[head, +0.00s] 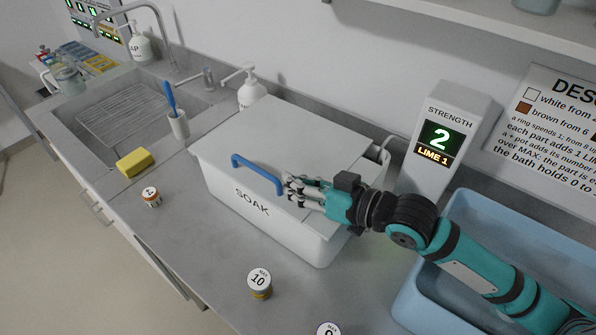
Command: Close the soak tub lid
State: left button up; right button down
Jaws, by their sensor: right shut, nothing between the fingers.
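The white soak tub (253,212), marked SOAK, stands on the grey counter in the middle of the head view. Its flat grey lid (275,140) lies over the tub's top and looks down; I cannot tell whether it is fully seated. A blue handle (258,173) is on the lid's front part. My right gripper (290,188) is shut and empty at the right end of the handle, over the lid. I cannot tell whether it touches the lid or handle. My left gripper is not in view.
A display box (447,125) reading 2 and LIME 1 stands right of the tub. A blue tray (408,300) is at the right. Small round pots (260,283) stand in front. A yellow sponge (134,162), a cup with a brush (179,126) and the sink (110,115) are left.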

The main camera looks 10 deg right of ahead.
jog(key=shift+f, duration=0.1)
jog(key=v, duration=0.6)
jog(key=shift+s+d, duration=0.5)
jog(key=shift+s, duration=0.05)
jog(key=shift+r, duration=0.25)
jog(key=shift+r, duration=0.15)
